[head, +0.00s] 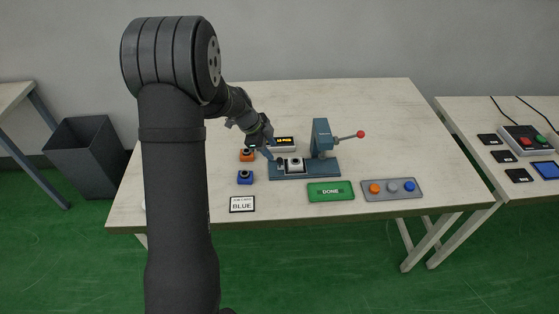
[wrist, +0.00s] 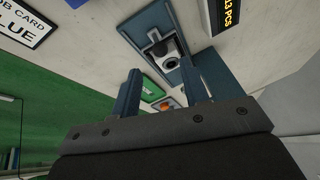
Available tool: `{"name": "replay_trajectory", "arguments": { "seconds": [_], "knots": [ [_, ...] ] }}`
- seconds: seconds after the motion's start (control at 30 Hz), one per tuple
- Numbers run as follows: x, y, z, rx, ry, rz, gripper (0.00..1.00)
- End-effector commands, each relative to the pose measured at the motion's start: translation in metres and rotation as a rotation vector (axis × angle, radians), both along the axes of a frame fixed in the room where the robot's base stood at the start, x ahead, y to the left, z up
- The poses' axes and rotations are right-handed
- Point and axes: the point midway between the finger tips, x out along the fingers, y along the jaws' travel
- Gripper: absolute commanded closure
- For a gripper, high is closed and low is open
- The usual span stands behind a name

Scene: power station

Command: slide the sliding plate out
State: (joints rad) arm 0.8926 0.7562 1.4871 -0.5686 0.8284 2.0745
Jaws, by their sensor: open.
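The blue press (head: 322,140) stands on the table with a red-knobbed lever at its right. Its low blue base holds the light sliding plate (head: 294,172), which carries a small white and black part. In the wrist view the sliding plate (wrist: 155,53) shows in its blue frame, with the white part on it, beyond my fingertips. My gripper (head: 273,156) is at the left end of the base, above or close to the plate; I cannot tell whether it touches. In the wrist view my gripper (wrist: 160,68) has its two blue fingers apart with nothing between them.
A job card (head: 242,204) reading BLUE, a green DONE pad (head: 330,191) and a button panel (head: 391,189) lie in front. A counter display (head: 284,143) stands behind.

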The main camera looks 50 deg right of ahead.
Motion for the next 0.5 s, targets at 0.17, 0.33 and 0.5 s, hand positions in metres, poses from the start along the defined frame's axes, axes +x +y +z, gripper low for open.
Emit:
{"name": "replay_trajectory", "arguments": {
  "seconds": [0.17, 0.33, 0.5],
  "knots": [
    [-0.009, -0.014, -0.037, 0.002, 0.003, 0.0, 0.59],
    [-0.015, -0.024, -0.061, 0.001, 0.002, -0.001, 0.59],
    [-0.018, -0.029, -0.073, 0.0, 0.0, 0.0, 0.59]
  ]
}}
